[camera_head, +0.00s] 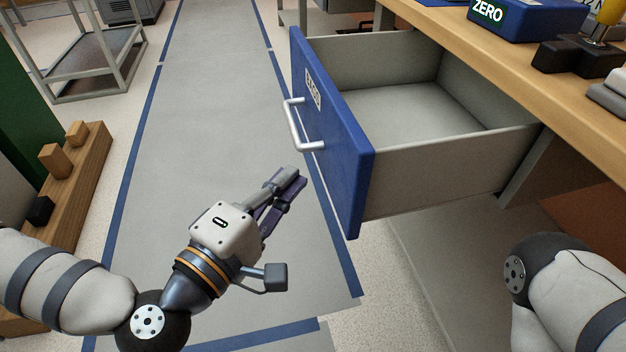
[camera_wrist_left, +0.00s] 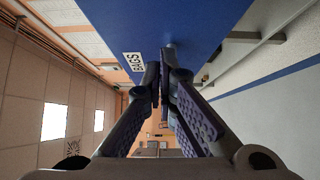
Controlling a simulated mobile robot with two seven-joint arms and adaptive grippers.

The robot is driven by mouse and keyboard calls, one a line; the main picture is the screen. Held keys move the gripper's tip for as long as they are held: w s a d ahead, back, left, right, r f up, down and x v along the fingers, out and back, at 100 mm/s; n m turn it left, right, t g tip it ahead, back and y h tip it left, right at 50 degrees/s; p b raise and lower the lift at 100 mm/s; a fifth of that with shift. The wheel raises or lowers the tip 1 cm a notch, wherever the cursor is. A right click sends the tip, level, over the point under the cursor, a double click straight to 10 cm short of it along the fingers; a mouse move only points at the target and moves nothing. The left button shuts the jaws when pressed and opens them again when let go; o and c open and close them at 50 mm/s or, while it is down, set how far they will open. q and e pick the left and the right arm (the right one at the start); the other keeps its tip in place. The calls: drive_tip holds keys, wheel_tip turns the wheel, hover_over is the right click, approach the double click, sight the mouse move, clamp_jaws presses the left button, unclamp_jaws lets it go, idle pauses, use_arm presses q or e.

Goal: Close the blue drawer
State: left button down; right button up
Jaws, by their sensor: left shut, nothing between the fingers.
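The blue drawer (camera_head: 355,160) is pulled out from under the wooden workbench, and its grey inside looks empty. Its blue front carries a white label and a silver bar handle (camera_head: 296,126). My left gripper (camera_head: 296,180) is shut and empty, in front of the blue face, below and just left of the handle in the head view. In the left wrist view its fingers (camera_wrist_left: 160,72) are together, with the blue front (camera_wrist_left: 205,22) and its label beyond them. I cannot tell whether the fingertips touch it. My right gripper is out of view.
The workbench top (camera_head: 540,75) holds a blue box marked ZERO (camera_head: 500,14) and black blocks. A wooden rack (camera_head: 75,185) stands on the floor at left, with a grey metal cart (camera_head: 90,60) behind. The grey floor lane (camera_head: 200,110) left of the drawer is clear.

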use_arm(q)
drive_tip(key=shift+w+d, duration=0.25)
drive_tip(key=shift+d, duration=0.4)
drive_tip(key=shift+w+d, duration=0.2)
drive_tip(key=shift+d, duration=0.4)
drive_tip(key=shift+w+d, duration=0.25)
drive_tip(key=shift+d, duration=0.4)
